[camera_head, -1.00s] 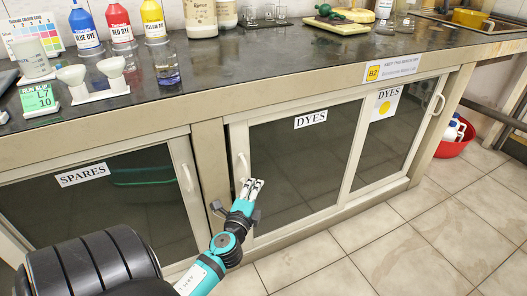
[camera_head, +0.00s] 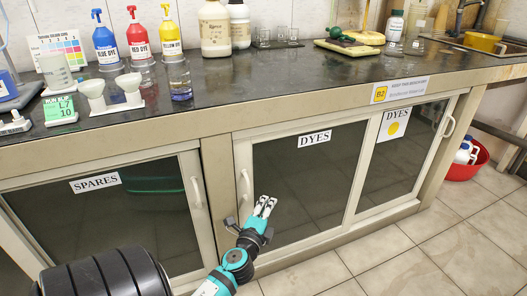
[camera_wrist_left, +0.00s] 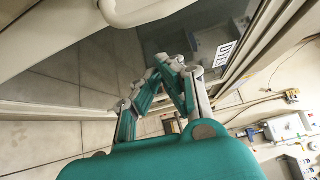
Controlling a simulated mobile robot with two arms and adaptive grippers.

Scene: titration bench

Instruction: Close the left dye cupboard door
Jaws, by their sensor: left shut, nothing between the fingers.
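The left dye cupboard door (camera_head: 300,180) is a pale frame around dark glass with a DYES label. Its vertical handle (camera_head: 244,186) is near its left edge. In the head view the door looks flush or nearly flush with the frame post on its left; a small gap cannot be ruled out. My left gripper (camera_head: 265,204) is shut and empty, in front of the lower glass, just right of the handle. Whether it touches the door cannot be told. In the left wrist view its fingertips (camera_wrist_left: 171,62) come together before the dark glass. My right gripper is not in view.
The right dye door (camera_head: 400,150) with a yellow-dot label and the SPARES door (camera_head: 110,225) flank it. Dye bottles (camera_head: 138,38) and glassware stand on the dark worktop (camera_head: 250,85) above. A red basin (camera_head: 467,165) is at right. The tiled floor (camera_head: 420,265) in front is clear.

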